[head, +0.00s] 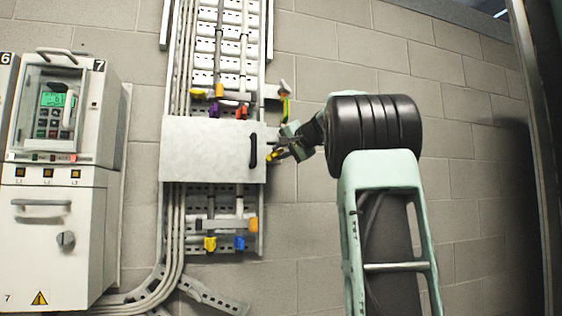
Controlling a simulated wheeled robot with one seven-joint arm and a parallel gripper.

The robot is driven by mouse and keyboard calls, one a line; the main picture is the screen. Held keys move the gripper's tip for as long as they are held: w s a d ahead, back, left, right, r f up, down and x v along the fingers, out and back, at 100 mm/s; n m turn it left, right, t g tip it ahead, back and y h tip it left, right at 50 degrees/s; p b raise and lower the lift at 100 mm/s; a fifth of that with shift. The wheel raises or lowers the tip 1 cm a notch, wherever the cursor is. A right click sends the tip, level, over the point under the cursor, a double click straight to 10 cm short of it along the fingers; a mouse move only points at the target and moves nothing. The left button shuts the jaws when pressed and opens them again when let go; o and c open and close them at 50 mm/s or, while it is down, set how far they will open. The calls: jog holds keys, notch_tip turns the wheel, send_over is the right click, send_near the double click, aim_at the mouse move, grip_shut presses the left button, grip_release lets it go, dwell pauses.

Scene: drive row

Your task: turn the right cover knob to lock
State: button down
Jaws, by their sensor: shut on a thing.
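A pale grey cover (208,150) lies across the cable ladder on the wall in the head view. A black upright handle (253,151) is on its right part. My gripper (275,154) is at the cover's right edge, just right of the handle, with dark and yellow parts at its fingers. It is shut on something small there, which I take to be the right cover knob. The fingers hide the knob, so its angle cannot be seen.
Cables with coloured clamps run above and below the cover on the ladder (262,30). A cabinet (58,230) marked 7, with a lit panel, handle and knob, stands at left. Bare block wall (305,230) lies right of the ladder.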

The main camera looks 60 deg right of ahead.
jog(key=shift+s+d+f+m+t+b, duration=0.15)
jog(key=shift+m+t+b, duration=0.45)
jog(key=shift+m+b, duration=0.6)
jog(key=shift+w+a+f+m+t+b, duration=0.1)
jog(key=shift+f+m+t+b, duration=0.15)
jog(key=shift+m+t+b, duration=0.65)
jog(key=shift+m+b, duration=0.3)
jog(key=shift+m, duration=0.4)
jog(key=c, duration=1.5)
grip_release()
jog(key=shift+o, duration=0.2)
jog(key=shift+s, duration=0.1)
jog(key=b+v, duration=0.4)
jog(key=v, duration=1.3)
jog(key=shift+s+r, duration=0.15)
jog(key=shift+r, duration=0.2)
